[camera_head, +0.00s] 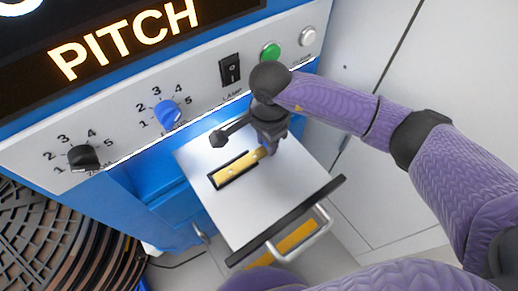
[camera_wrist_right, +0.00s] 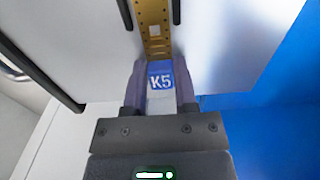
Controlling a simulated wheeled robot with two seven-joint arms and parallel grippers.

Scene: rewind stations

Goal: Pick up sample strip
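The sample strip (camera_head: 232,173) is a narrow gold strip lying on a white pull-out drawer (camera_head: 205,148), along a thin black raised edge. My right gripper (camera_head: 268,150) is low over the strip's right end and hides that end in the head view. In the right wrist view the strip (camera_wrist_right: 153,22) runs up between my right gripper's fingers (camera_wrist_right: 160,82). A blue and white end marked K5 sits between them, with a finger close against each side. The gripper looks shut on this end. The strip appears to rest on the drawer. My left gripper is not in view.
The drawer has a dark front edge with a metal handle (camera_head: 301,238). Above it is a control panel with a blue knob (camera_head: 167,112), a black knob (camera_head: 83,157), a rocker switch (camera_head: 230,69) and a green button (camera_head: 270,51). A dark round reel (camera_head: 45,235) is at the lower left.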

